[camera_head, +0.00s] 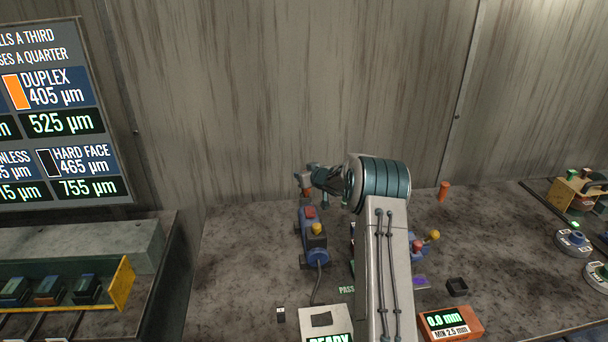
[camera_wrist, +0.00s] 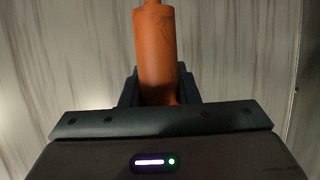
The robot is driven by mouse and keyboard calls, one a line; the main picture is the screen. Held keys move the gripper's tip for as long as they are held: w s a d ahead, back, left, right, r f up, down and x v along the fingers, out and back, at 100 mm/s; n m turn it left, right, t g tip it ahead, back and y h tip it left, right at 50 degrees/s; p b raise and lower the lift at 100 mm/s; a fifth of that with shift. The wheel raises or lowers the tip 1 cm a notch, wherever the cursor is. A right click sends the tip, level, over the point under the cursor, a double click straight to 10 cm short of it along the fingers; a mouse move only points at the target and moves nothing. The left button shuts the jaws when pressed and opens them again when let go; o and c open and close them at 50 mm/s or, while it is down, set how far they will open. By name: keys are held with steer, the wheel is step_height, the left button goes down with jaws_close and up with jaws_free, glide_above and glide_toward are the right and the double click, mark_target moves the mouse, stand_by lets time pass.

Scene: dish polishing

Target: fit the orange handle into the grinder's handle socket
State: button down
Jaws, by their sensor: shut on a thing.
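The orange handle (camera_wrist: 155,50) stands between the fingers of my gripper (camera_wrist: 158,88) in the wrist view, and the gripper is shut on it. In the head view my gripper (camera_head: 306,180) is above the far end of a blue tool, likely the grinder (camera_head: 315,243), with a red part and a yellow knob on top. Only a small orange patch of the held handle (camera_head: 307,191) shows there. I cannot make out the handle socket, or whether the handle touches the grinder.
Another orange cylinder (camera_head: 444,191) stands on the grey worktop (camera_head: 240,250) at the back right. A cable runs from the blue tool to a white READY box (camera_head: 325,319). An orange gauge (camera_head: 451,323) sits front right. A yellow-ended rack (camera_head: 122,284) is at left. My arm hides the middle.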

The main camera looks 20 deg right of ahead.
steer(key=shift+f+b, duration=0.45)
steer(key=shift+f, duration=0.4)
steer(key=c, duration=1)
jaws_free()
steer(key=shift+s, duration=0.15)
steer(key=b+v, duration=0.3)
steer(key=v, duration=1)
steer(key=shift+s+r, duration=0.2)
steer(key=shift+r, duration=0.05)
